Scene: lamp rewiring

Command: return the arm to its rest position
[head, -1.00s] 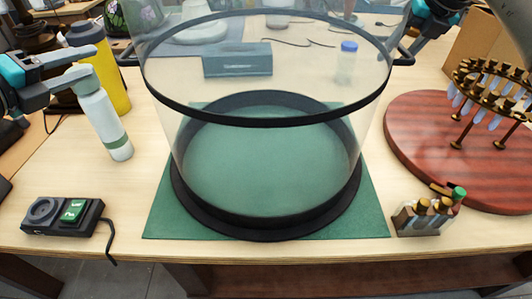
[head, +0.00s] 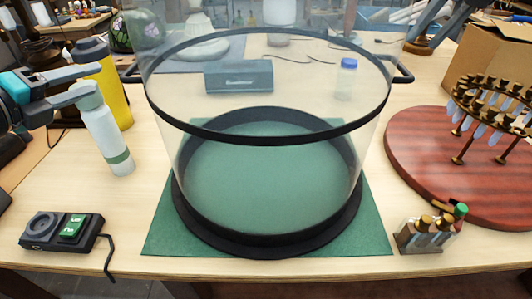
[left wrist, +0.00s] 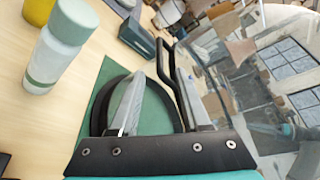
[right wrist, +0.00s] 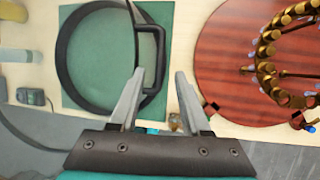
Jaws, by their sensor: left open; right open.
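My left gripper (head: 82,86) is at the left of the head view, open and empty, overlapping the top of a white bottle with a green band (head: 117,160). I cannot tell whether it touches the bottle. In the left wrist view its fingers (left wrist: 158,88) are apart, with a black handle of the clear tank (head: 270,185) showing near the tips. My right gripper (right wrist: 160,72) shows in the right wrist view, open and empty, with the tank's other handle (right wrist: 149,45) beyond its tips. The right gripper is not visible in the head view.
The tank stands on a green mat (head: 158,238). A switch box (head: 60,232) with a cable lies front left. A small holder with glass vials (head: 428,236) stands front right, beside a round red wooden board (head: 425,140) bearing a brass ring stand (head: 490,105). A yellow bottle (head: 112,85) stands left.

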